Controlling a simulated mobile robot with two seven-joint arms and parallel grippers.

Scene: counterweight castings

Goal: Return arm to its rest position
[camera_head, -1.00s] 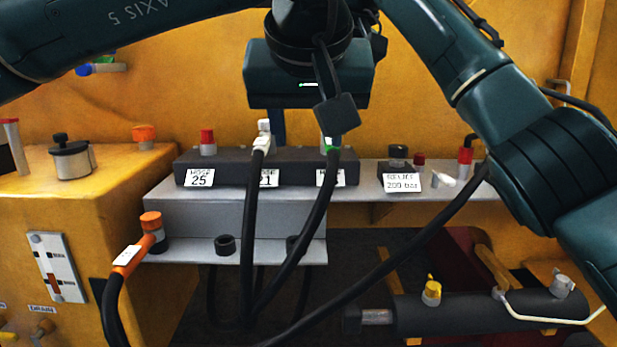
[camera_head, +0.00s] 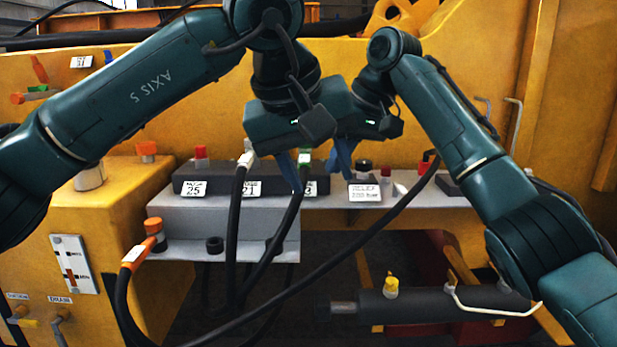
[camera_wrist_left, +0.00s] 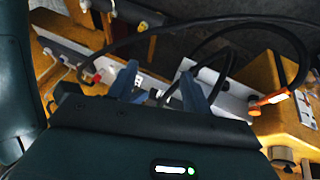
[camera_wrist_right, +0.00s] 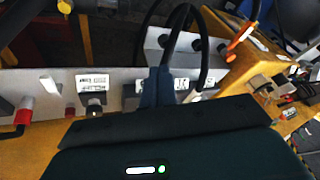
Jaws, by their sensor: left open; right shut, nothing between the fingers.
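My left arm comes in from the left, and its gripper (camera_head: 291,172) hangs over the dark manifold block (camera_head: 222,180), fingers pointing down. The left wrist view shows its two blue fingers (camera_wrist_left: 160,85) spread apart with nothing held. My right arm comes in from the right, and its gripper (camera_head: 341,160) is just right of the left one, above the grey shelf. In the right wrist view its fingers (camera_wrist_right: 158,85) are together and empty. The two gripper bodies overlap in the head view; I cannot tell whether they touch.
Black hoses (camera_head: 234,230) with white and green ends stand at the block, close to my left fingers. An orange-ended hose (camera_head: 134,256) is at the left. A long hose crosses below my right arm. A black cylinder (camera_head: 430,305) lies lower right. Yellow machine walls surround this.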

